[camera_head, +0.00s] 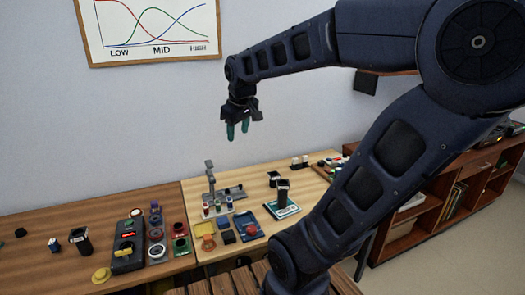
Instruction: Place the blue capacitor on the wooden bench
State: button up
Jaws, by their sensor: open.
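My gripper (238,132) hangs in the air in front of the wall, teal fingertips pointing down. It is open and empty, well above the tables. I cannot tell for certain which thing is the blue capacitor. A small dark blue block (228,237) lies on the light wooden tabletop, beside a blue tray (247,222). A small blue and white piece (54,245) also stands on the darker wooden tabletop at the left. A slatted wooden surface (222,286), possibly the bench, shows at the bottom, partly hidden by my arm.
The light tabletop (215,183) holds a grey stand (210,180), a black cylinder on a base (283,195) and an orange piece (208,243). The darker tabletop (40,222) holds a black box (128,245) and several coloured pieces. A shelf unit (403,232) stands right.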

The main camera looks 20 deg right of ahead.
jog(key=s+d+f+m, duration=0.3)
jog(key=s+d+m, duration=0.1)
jog(key=s, duration=0.5)
jog(key=shift+s+d+f+m, duration=0.2)
jog(key=shift+s+f+m, duration=0.1)
jog(key=shift+m, duration=0.3)
